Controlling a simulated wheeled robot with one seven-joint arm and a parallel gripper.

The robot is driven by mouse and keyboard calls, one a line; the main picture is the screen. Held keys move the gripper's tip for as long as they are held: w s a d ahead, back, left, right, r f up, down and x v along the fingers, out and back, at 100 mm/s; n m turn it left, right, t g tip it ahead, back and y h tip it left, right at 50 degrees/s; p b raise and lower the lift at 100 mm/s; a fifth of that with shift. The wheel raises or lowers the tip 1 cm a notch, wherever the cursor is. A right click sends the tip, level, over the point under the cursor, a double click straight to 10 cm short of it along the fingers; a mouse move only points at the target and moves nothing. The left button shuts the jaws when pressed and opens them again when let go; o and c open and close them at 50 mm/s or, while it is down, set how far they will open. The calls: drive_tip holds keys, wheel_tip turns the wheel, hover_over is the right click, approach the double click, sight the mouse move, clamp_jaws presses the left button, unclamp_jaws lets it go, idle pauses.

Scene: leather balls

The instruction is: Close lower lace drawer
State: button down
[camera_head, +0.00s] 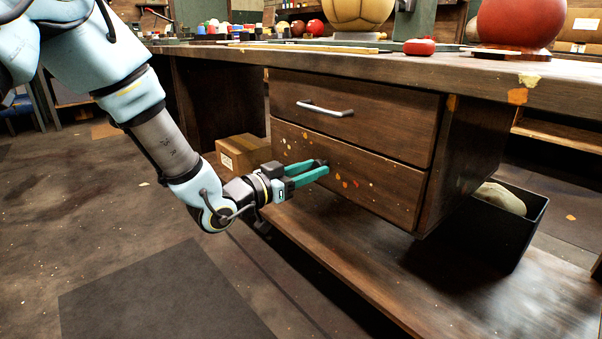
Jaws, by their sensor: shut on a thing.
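The lower drawer (375,190) is a dark wood front with orange and pale flecks, under the workbench top. Its front looks about flush with the upper drawer (390,120); I cannot see any clear gap. My gripper (322,167) reaches it from the left, its teal fingers shut on the lower drawer's handle at the front's middle. The fingers hide most of that handle. The upper drawer has a bare silver handle (325,108) and looks shut.
A cardboard box (243,153) stands left of the drawers. A black bin (520,235) holding a pale object stands at the right on the low wooden shelf (350,265). The bench top (460,68) carries balls and small pots. Floor at the left is open.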

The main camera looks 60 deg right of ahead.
drive_tip(key=c, duration=0.5)
unclamp_jaws()
drive_tip(key=shift+d, duration=0.2)
drive_tip(key=p+v, duration=0.1)
drive_tip(key=v, duration=0.9)
drive_tip(key=shift+a+p, duration=0.4)
drive_tip(key=shift+w, duration=0.1)
